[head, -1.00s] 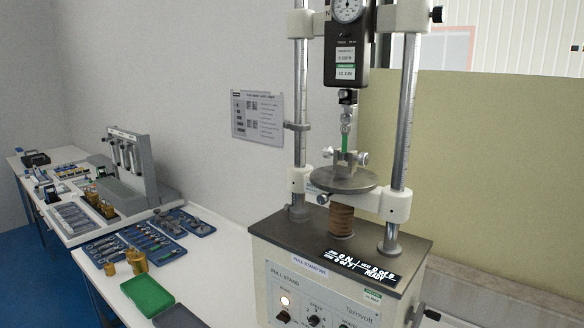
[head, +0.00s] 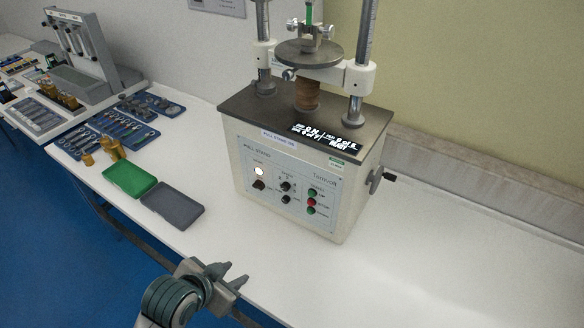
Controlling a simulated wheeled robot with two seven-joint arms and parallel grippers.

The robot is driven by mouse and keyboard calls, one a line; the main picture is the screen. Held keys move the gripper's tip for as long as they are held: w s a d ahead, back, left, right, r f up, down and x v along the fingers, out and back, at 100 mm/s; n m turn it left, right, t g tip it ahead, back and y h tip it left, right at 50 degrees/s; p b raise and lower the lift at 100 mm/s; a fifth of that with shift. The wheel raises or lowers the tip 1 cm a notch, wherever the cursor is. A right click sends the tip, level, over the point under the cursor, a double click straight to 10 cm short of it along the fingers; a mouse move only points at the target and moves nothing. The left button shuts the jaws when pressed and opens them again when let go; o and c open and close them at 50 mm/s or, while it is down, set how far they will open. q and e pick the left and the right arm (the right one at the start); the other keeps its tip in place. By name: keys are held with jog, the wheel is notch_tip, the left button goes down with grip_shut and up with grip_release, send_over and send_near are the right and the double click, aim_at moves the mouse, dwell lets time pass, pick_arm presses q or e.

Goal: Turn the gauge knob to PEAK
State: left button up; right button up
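The gauge with its knob is out of view above the picture. The pull stand (head: 300,180) stands on the white table, with a round platform (head: 308,53) and two steel columns. Its front panel has a lit white lamp, small black knobs (head: 286,186) and red and green buttons. A green piece (head: 309,12) shows at the top edge, above the platform. My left gripper (head: 238,272) is low in the picture, near the table's front edge, in front of the stand and apart from it. Its two fingers are spread and nothing is between them. My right gripper is not in view.
A green tray (head: 130,178) and a grey tray (head: 173,204) lie left of the stand. Brass weights (head: 112,149) and blue tool trays (head: 120,130) are further back. A crank (head: 383,177) sticks out on the stand's right side. The table right of it (head: 450,250) is clear.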

pick_arm(q)
jog(key=w+d+r+m+t+h, duration=0.25)
jog(key=w+r+m, duration=0.3)
jog(key=r, duration=0.65)
jog(key=w+d+r+m+t+h, duration=0.1)
jog(key=w+d+r+m, duration=0.3)
jog(key=w+r, duration=0.55)
jog(key=w+d+r+m+t+h, duration=0.1)
jog(key=w+d+r+m+h, duration=0.2)
jog(key=r, duration=1.1)
jog(key=s+a+r+m+t, duration=0.1)
jog(key=r+m, duration=0.4)
jog(key=r, duration=1.2)
jog(key=s+a+r+m+t, duration=0.1)
jog(key=r+m, duration=0.5)
jog(key=r, duration=1.2)
jog(key=a+t, duration=0.1)
jog(key=a, duration=0.1)
jog(key=shift+a, duration=0.4)
jog(key=shift+d+t, duration=0.1)
jog(key=shift+t, duration=0.15)
jog(key=p+x, duration=0.8)
jog(key=x, duration=0.9)
jog(key=shift+f+p, duration=0.15)
jog(key=shift+p, duration=0.15)
